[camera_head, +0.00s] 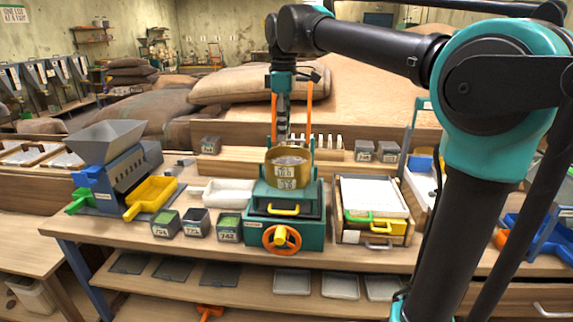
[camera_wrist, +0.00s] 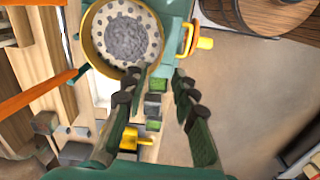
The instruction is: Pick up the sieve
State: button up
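The sieve (camera_head: 289,157) is a round brass-coloured pan with a label on its front, sitting on top of the green machine (camera_head: 262,207) in the middle of the bench. In the wrist view the sieve (camera_wrist: 88,48) shows a perforated plate with a grey granular heap on it. My gripper (camera_wrist: 157,75) is open and empty, with its two dark fingers apart. The left fingertip appears at the sieve's lower rim in the wrist view; I cannot tell if it touches. In the head view my wrist hangs just behind the sieve, and the fingertips are hard to make out.
Orange posts (camera_head: 309,105) rise behind the sieve on the machine. An orange handwheel (camera_head: 282,239) is on its front. Small labelled bins (camera_head: 229,228) and a white tray (camera_head: 222,192) stand left, a drawer box (camera_head: 372,197) right. A grey hopper mill (camera_head: 113,165) stands farther left.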

aim_at(284, 166)
notch_tip(284, 166, down, 12)
jog(key=shift+r, duration=0.2)
dwell(0.4)
grip_shut()
